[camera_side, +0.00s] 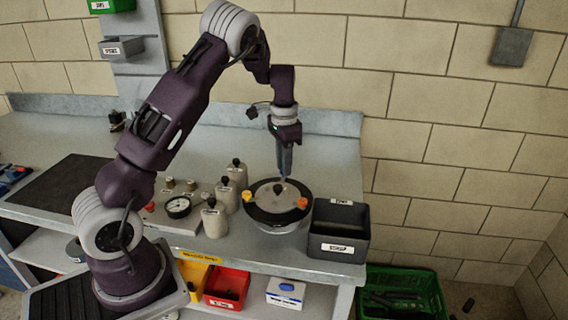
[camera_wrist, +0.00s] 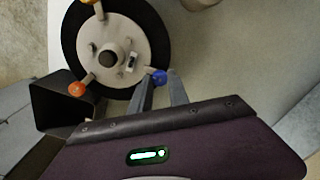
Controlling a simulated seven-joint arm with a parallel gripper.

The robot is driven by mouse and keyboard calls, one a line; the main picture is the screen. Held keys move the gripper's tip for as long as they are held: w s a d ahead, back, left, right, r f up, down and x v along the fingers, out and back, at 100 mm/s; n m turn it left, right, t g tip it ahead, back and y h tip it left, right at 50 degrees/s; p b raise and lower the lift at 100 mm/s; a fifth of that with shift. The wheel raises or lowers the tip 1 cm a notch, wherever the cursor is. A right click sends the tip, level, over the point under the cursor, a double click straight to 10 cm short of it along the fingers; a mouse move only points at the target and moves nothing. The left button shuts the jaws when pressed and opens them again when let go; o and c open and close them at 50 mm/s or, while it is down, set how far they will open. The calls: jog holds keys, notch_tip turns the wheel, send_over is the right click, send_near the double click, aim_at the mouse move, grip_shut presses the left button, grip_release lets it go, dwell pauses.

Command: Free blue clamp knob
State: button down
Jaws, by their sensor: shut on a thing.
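The blue clamp knob (camera_wrist: 159,76) sits at the rim of the round lid in the wrist view. My gripper (camera_wrist: 160,77) has its two fingers on either side of this knob and is shut on it. The round vessel has a pale lid (camera_wrist: 122,35) with a dark ring and a black centre knob. An orange-red knob (camera_wrist: 76,89) and a yellow-orange knob (camera_wrist: 90,2) sit elsewhere on the rim. In the side view my gripper (camera_side: 284,172) points down at the far edge of the lid (camera_side: 268,204). The blue knob is not visible there.
A dark open bin (camera_side: 338,229) stands right of the vessel, close to it. Several pale bottles (camera_side: 214,218) and a gauge panel (camera_side: 178,207) stand to its left. The bench's back stretch (camera_side: 200,135) is clear. A green crate (camera_side: 402,290) is on the floor.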

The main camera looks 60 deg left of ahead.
jog(key=shift+n, duration=0.3)
jog(key=n, duration=1.2)
jog(key=shift+n, duration=2.7)
jog(key=c, duration=1.3)
grip_release()
jog(key=shift+o, duration=0.2)
